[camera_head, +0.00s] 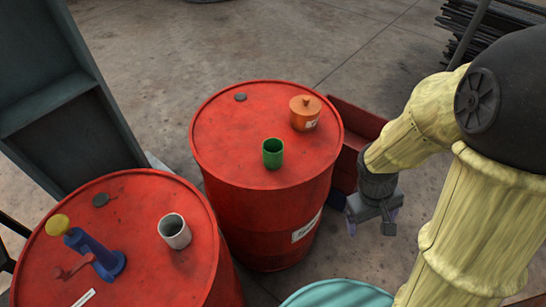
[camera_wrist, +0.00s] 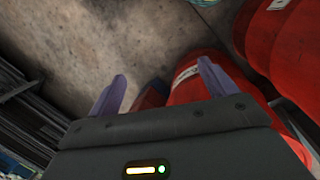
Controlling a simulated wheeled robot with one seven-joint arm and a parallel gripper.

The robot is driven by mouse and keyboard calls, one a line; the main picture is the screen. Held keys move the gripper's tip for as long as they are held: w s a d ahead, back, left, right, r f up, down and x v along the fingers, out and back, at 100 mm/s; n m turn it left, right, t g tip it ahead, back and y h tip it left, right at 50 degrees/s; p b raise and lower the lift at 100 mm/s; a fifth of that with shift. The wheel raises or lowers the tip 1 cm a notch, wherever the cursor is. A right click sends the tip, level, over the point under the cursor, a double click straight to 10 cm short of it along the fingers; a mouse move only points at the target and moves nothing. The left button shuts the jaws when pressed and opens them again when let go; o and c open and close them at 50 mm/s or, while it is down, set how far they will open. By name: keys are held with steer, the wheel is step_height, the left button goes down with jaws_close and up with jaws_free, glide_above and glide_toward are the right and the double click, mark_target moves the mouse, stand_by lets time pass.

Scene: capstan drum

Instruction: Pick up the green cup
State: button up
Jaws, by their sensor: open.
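A small green cup (camera_head: 273,153) stands upright on top of a red drum (camera_head: 225,140) in the middle of the head view. My gripper (camera_head: 372,218) is to the right of that drum and lower than its top, apart from the cup. In the wrist view my gripper (camera_wrist: 162,90) is open, with its two purple fingers spread and nothing between them. The cup is not visible in the wrist view.
An orange lidded pot (camera_head: 305,113) stands behind the cup on the same drum. A second red drum (camera_head: 130,200) at the left carries a white cup (camera_head: 174,231) and a blue pump-like tool (camera_head: 95,254). A teal round top (camera_head: 337,294) is at the bottom.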

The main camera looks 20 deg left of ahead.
steer(key=w+a+f+n+t+h, duration=0.1)
steer(key=w+a+f+n+h, duration=0.15)
steer(key=f+n+h, duration=0.4)
steer(key=n+t+y+b, duration=0.3)
steer(key=n+t+y, duration=0.5)
steer(key=n+t, duration=1.15)
glide_toward(271, 155)
steer(key=s+r+n+g, duration=0.2)
steer(key=shift+s+a+r+n+g, duration=0.15)
steer(key=shift+s+a+n+g, duration=0.1)
steer(key=shift+n, duration=0.05)
steer(key=w+p, duration=0.1)
steer(key=w, duration=0.3)
steer(key=w+p, duration=0.1)
steer(key=w, duration=0.3)
steer(key=w+d+p, duration=0.1)
steer(key=w, duration=0.3)
steer(key=shift+w, duration=0.1)
